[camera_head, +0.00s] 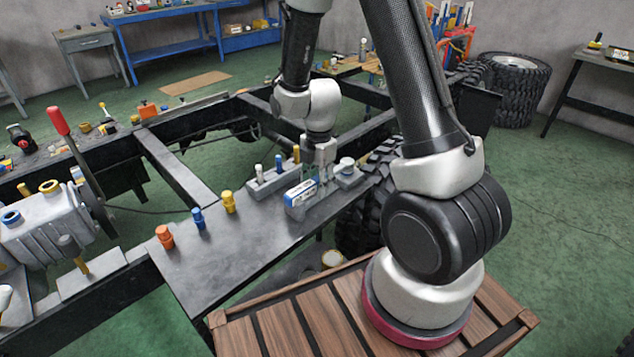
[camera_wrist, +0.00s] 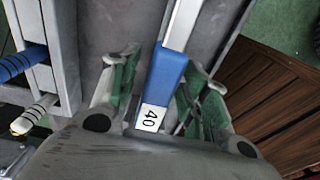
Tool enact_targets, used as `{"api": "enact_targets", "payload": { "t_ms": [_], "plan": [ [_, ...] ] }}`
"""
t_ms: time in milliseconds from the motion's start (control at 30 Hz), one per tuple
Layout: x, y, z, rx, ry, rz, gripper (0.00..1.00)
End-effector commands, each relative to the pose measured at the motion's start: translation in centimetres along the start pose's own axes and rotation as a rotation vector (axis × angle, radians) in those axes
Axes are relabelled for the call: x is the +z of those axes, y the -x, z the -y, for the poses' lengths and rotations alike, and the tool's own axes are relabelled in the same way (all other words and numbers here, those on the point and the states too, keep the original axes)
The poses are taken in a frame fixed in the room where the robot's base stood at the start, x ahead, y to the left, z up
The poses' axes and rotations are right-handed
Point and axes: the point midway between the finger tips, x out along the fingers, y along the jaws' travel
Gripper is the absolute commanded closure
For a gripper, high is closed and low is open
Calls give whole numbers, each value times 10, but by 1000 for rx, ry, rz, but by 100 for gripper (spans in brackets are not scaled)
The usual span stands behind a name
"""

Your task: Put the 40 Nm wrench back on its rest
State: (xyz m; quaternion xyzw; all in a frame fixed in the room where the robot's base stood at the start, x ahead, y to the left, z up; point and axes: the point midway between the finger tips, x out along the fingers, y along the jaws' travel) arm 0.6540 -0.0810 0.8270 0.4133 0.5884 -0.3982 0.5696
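The wrench marked 40 (camera_wrist: 168,80) has a blue handle, a white label near its end and a silver shaft running to the top of the wrist view. My gripper (camera_wrist: 165,72) has one finger on each side of the handle. A gap shows beside the left finger; the right finger is very close to the handle. In the head view my gripper (camera_head: 320,165) is low over the dark plate (camera_head: 240,250), behind a blue-and-white piece (camera_head: 301,194). I cannot tell whether that piece is part of the wrench. No empty rest can be picked out for certain.
A grey rack with upright white, blue (camera_head: 279,164) and yellow pegs stands just behind my gripper. Orange (camera_head: 165,237), blue (camera_head: 198,219) and yellow (camera_head: 228,202) pieces stand on the plate's left. A grey block (camera_head: 347,175) is at right. The plate's front is clear.

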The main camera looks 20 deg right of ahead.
Motion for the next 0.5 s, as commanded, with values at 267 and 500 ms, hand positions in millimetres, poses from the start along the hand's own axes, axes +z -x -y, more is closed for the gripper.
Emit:
{"api": "enact_targets", "payload": {
  "t_ms": [267, 500],
  "plan": [
    [0, 19, -1, 4, 0, 1, 54],
    [0, 73, -2, 7, 1, 2, 54]
  ]
}}
